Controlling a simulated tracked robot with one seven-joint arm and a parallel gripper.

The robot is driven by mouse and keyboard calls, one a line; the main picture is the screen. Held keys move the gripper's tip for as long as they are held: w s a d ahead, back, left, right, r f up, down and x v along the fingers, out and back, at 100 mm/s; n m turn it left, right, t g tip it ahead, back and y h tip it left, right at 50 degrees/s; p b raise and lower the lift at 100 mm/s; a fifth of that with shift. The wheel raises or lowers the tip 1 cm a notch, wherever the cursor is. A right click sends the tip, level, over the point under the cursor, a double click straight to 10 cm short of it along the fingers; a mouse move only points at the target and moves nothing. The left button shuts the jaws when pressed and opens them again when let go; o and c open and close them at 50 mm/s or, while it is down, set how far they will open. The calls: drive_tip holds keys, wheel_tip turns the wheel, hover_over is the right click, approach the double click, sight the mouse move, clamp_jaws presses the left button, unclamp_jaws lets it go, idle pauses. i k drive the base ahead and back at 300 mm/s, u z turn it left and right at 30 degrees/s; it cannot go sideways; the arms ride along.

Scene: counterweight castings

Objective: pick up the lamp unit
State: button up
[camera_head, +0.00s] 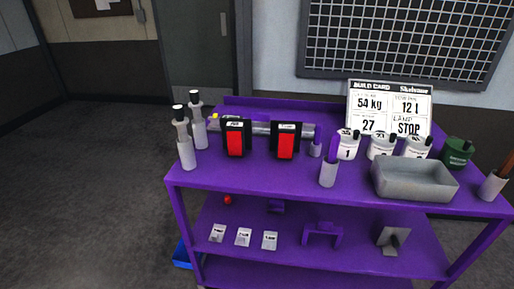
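Two black boxes with red faces stand upright on the top of the purple cart (250,181), which look like lamp units: a left one (236,139) and a right one (285,141). Each has a small white label at its top, too small to read surely. They stand apart with a gap between them. A white card (388,107) behind them reads "54 kg", "12 l", "27" and "LAMP STOP". My gripper is not in view.
Two pale bottles (184,142) stand left of the boxes; a grey bar (261,128) lies behind them. To the right are a purple-and-grey upright piece (328,173), white numbered canisters (347,147), a grey tray (413,181) and a green can (457,152). The front left top is clear.

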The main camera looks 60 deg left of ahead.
sight(285, 136)
drive_tip(key=i, duration=0.2)
drive_tip(key=u, duration=2)
drive_tip(key=k, duration=0.9)
drive_tip(key=u, duration=0.2)
drive_tip(key=i, duration=0.9)
drive_tip(key=z, duration=0.25)
drive_tip(key=k, duration=0.15)
drive_tip(key=u, duration=0.1)
